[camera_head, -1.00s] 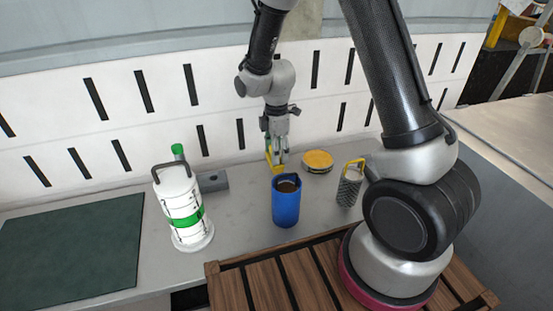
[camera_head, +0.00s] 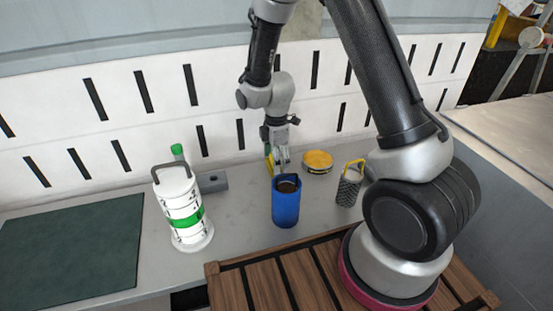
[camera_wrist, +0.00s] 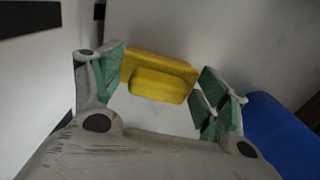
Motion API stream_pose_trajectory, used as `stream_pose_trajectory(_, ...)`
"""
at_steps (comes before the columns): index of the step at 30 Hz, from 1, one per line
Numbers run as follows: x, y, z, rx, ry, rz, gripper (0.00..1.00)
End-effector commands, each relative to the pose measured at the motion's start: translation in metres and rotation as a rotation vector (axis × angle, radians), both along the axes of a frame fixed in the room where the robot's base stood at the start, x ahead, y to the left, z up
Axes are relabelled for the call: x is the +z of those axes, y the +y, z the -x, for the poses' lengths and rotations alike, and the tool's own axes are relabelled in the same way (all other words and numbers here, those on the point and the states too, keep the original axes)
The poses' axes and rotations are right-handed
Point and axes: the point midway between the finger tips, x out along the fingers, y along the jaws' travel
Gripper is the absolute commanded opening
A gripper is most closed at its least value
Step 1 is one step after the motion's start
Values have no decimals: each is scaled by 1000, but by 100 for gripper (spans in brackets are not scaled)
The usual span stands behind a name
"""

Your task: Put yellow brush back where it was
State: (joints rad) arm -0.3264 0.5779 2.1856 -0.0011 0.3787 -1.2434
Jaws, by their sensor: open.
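The yellow brush (camera_wrist: 158,76) shows in the wrist view as a yellow block, between and beyond my gripper's spread green-padded fingers. In the head view only a narrow part of the brush (camera_head: 269,162) shows, just left of my gripper (camera_head: 281,160), behind the blue cup. My gripper (camera_wrist: 165,90) is open. I cannot tell whether either finger touches the brush. The lower part of the brush is hidden in the head view.
The blue cup (camera_head: 286,207) stands close in front of my gripper; its blue side (camera_wrist: 280,135) shows at right in the wrist view. A yellow-topped round tin (camera_head: 318,162), grater (camera_head: 349,187), white-green canister (camera_head: 183,208), grey block (camera_head: 212,182) and dark mat (camera_head: 70,250) are nearby.

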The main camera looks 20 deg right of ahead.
Motion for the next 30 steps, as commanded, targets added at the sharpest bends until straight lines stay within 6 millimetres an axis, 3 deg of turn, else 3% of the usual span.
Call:
stream_pose_trajectory(5,18,0,-1,0,-4,-1,75)
stream_pose_trajectory(18,108,0,-1,0,-4,-1,75)
stream_pose_trajectory(27,126,-1,1,-10,-4,-1,75)
stream_pose_trajectory(30,144,-11,7,-84,-24,-9,75)
